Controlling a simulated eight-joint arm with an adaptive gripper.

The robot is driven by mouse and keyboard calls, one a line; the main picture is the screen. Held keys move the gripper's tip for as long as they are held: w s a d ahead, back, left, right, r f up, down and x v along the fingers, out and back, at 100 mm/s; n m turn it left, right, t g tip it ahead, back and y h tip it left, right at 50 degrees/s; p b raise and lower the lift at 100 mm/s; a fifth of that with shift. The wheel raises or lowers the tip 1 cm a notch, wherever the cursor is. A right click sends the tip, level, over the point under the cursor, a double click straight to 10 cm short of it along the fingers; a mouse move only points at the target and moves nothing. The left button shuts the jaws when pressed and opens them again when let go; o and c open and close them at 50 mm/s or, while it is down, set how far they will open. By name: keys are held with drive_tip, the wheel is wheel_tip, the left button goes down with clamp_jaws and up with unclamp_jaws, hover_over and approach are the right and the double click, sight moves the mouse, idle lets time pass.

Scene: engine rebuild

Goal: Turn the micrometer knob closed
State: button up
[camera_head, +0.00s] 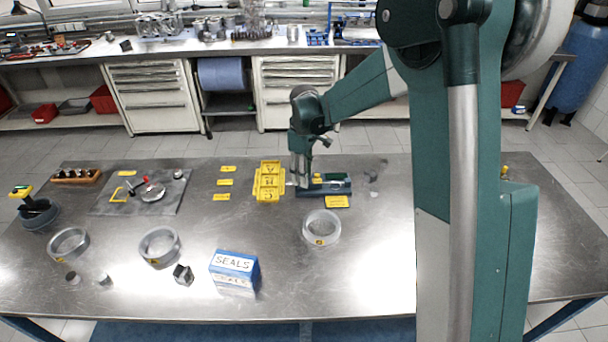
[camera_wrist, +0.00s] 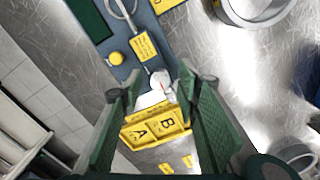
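The micrometer lies along a blue-grey stand (camera_head: 330,186) on the steel table, right of the yellow tray. In the wrist view its curved silver frame (camera_wrist: 122,10) is at the top. Its pale knob end (camera_wrist: 158,88) points down towards the yellow tray. My gripper (camera_head: 303,182) is low over the left end of the stand, and in the head view it hides most of the knob. In the wrist view my gripper (camera_wrist: 156,87) has its two green fingers spread apart, with the knob between their tips. A gap shows on both sides; contact is not visible.
The yellow lettered tray (camera_head: 268,182) stands close to the left of my gripper. A yellow label (camera_head: 337,202) and a metal ring (camera_head: 321,228) are in front of the stand. A blue SEALS box (camera_head: 234,269) is further front left. The table right of the stand is mostly clear.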

drive_tip(key=shift+r, duration=0.1)
wheel_tip(320, 180, up, 12)
idle(1.0)
drive_tip(key=shift+s, duration=0.1)
drive_tip(key=s+d+r+m+t, duration=0.1)
drive_tip(key=s+d+r+m, duration=0.1)
drive_tip(key=s+d+r, duration=0.3)
drive_tip(key=s+d+r+m+t, duration=0.1)
drive_tip(key=s+d+m, duration=0.15)
drive_tip(key=s, duration=0.45)
drive_tip(key=s+d+r+m+t, duration=0.1)
drive_tip(key=s+d+r, duration=0.3)
drive_tip(key=s, duration=0.2)
drive_tip(key=s+d+f+m+t, duration=0.2)
drive_tip(key=s+d+m, duration=0.1)
drive_tip(key=s, duration=0.7)
drive_tip(key=s+d+f+m+t, duration=0.2)
drive_tip(key=s+d+f+m, duration=0.1)
drive_tip(key=s, duration=0.7)
drive_tip(key=shift+s+d+m, duration=0.15)
drive_tip(key=shift+d+m, duration=0.2)
drive_tip(key=shift+d, duration=0.5)
